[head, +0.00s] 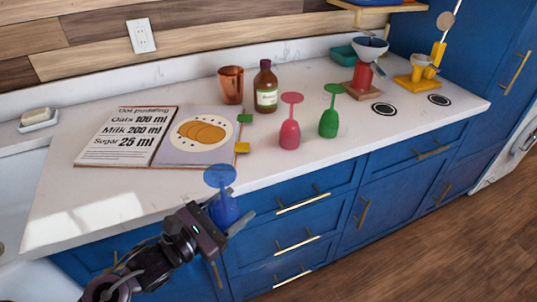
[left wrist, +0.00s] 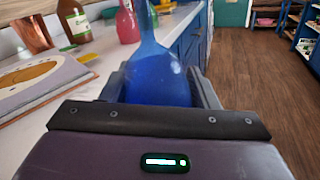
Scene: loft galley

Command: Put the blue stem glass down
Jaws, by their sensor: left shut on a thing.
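The blue stem glass (head: 222,208) is upside down, its foot up and its bowl low. It also shows large in the left wrist view (left wrist: 158,75). My left gripper (head: 228,216) is shut on its bowl, at the front edge of the white counter (head: 110,205). A pink stem glass (head: 290,132) and a green stem glass (head: 329,122) stand upside down on the counter, to the right and farther back. My right gripper is not in view.
An open recipe book (head: 180,158) lies just behind the blue glass.

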